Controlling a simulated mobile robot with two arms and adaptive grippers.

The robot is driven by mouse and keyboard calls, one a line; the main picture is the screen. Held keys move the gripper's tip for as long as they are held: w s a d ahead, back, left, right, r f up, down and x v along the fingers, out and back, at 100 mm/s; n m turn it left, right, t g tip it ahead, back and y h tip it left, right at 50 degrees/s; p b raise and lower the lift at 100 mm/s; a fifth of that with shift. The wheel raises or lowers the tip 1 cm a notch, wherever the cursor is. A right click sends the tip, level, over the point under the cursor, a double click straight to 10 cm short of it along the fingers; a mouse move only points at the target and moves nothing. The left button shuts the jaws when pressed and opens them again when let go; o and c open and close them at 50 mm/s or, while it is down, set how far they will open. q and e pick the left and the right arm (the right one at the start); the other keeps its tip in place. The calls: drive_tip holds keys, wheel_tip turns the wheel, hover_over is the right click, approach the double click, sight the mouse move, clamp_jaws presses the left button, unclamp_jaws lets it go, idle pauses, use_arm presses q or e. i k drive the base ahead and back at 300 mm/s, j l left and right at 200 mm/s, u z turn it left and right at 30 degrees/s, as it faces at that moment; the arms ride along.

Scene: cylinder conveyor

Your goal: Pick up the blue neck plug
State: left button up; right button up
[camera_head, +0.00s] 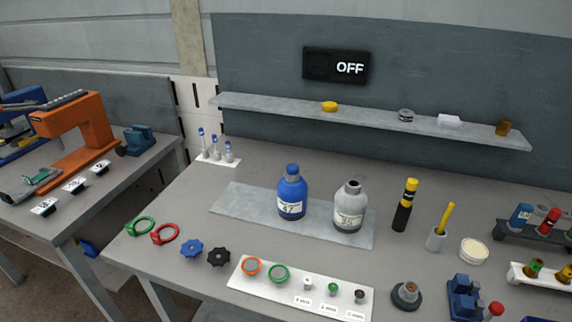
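The blue bottle (291,195) stands upright on a grey plate (238,206) near the middle of the table. A blue piece (292,170) sits at its neck; I cannot tell whether this is a separate plug or part of the bottle. A grey bottle (348,208) stands to its right. A white board (250,282) at the front carries an orange ring, a green ring and small white, green (333,288) and dark plugs. None of these small plugs looks blue. Neither of my grippers is in view.
Behind is a shelf (390,124) with several small items. A black-and-yellow cylinder (404,205), a grey cup (436,239) and racks stand right. Loose rings and blue (191,249) and black knobs lie front left. An orange machine (80,135) stands on the left table.

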sight(291, 169)
drive_tip(key=i+j+z, duration=0.2)
drive_tip(key=j, duration=0.5)
drive_tip(key=i+j+z, duration=0.1)
drive_tip(key=j+z, duration=0.15)
drive_tip(key=j, duration=0.45)
drive_tip(key=j+z, duration=0.2)
drive_tip(key=j, duration=0.5)
